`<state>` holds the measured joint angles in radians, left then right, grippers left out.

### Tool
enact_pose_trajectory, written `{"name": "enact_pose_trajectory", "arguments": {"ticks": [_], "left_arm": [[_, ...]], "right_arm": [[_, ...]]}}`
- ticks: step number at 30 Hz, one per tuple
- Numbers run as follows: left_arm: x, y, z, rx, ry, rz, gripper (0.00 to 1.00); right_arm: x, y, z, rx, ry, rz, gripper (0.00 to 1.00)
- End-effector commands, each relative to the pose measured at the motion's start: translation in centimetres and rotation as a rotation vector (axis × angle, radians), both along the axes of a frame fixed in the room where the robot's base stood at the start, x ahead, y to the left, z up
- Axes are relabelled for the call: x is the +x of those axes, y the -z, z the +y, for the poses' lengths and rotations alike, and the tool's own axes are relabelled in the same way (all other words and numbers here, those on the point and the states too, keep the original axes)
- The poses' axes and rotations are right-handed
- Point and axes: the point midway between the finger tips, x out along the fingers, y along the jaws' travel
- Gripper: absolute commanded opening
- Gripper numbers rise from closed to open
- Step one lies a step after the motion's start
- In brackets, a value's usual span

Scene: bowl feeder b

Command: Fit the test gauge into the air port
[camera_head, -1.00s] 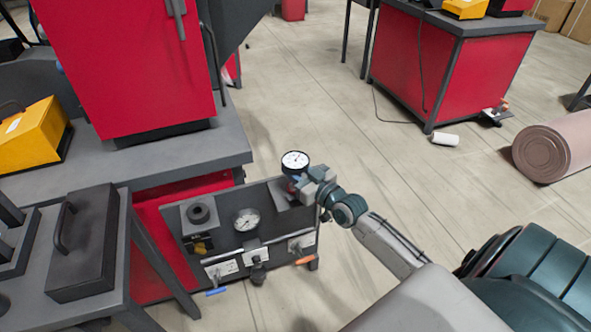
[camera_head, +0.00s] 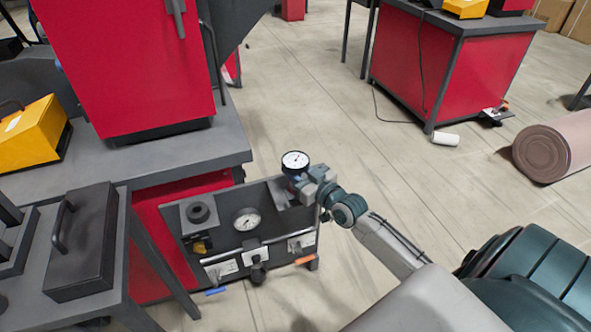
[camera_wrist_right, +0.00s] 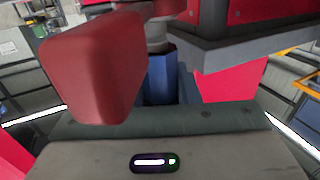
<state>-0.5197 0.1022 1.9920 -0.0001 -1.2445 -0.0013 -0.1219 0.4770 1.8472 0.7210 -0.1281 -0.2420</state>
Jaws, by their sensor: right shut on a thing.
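The test gauge (camera_head: 295,160) has a round white dial with a dark rim. It stands upright above the right end of the dark air panel (camera_head: 278,229). My right gripper (camera_head: 299,183) is shut on the gauge's lower part, just below the dial. In the right wrist view a blue stem part (camera_wrist_right: 158,76) shows beside a red finger pad (camera_wrist_right: 92,68). The air port is hidden behind the gripper and gauge, so I cannot tell whether the stem touches it. My left gripper is out of view.
A second gauge (camera_head: 247,219) is mounted on the panel, with a black ring (camera_head: 199,212) on its left bracket and valves with blue (camera_head: 215,291) and orange (camera_head: 305,260) handles below. A red cabinet (camera_head: 125,65) stands behind left.

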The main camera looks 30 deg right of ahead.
Motion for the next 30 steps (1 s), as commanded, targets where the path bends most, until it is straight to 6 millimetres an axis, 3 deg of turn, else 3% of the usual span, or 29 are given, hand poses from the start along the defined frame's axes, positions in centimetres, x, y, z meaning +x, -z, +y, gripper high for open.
{"name": "enact_pose_trajectory", "arguments": {"ticks": [30], "left_arm": [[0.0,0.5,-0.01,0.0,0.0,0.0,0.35]], "right_arm": [[0.01,0.33,0.0,0.0,0.0,-0.001,0.01]]}}
